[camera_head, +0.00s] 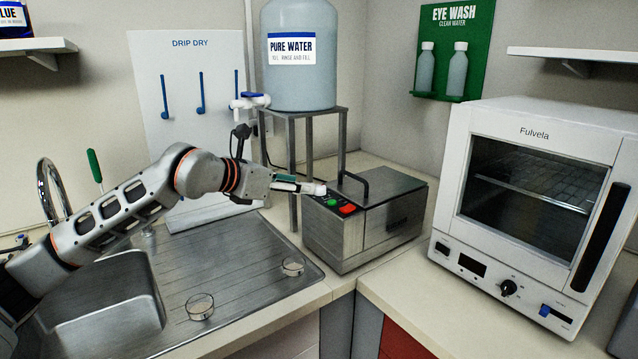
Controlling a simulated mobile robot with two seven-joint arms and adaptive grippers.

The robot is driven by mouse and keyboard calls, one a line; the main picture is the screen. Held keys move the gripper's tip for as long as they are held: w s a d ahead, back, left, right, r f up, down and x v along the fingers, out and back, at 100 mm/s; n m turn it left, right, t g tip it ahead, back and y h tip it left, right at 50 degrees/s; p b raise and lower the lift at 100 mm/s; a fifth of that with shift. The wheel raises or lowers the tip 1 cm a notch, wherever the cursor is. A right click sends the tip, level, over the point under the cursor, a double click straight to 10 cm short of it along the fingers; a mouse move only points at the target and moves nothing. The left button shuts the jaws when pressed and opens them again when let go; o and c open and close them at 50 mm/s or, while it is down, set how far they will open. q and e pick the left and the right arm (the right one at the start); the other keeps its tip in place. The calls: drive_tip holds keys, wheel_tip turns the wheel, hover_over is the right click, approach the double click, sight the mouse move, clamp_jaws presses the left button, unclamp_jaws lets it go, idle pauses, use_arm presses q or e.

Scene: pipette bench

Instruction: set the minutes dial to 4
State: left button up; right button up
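A round black dial (508,287) sits on the lower front panel of the white Fulvela oven (534,133). Its markings are too small to read, so I cannot tell its setting or whether it counts minutes. A steel box (365,235) with a black handle stands left of the oven. My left gripper (318,189) is at the left edge of this panel, near the green button and far from the oven dial. Its fingers look close together, but any gap is unclear. My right gripper is out of view.
A pure water tank (299,80) stands on a metal stand (341,135) behind my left gripper. The counter before the steel box and oven is clear.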

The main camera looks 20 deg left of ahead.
sight(318, 187)
use_arm(q)
drive_tip(key=shift+d+x, duration=0.2)
drive_tip(key=shift+x, duration=3.15)
clamp_jaws()
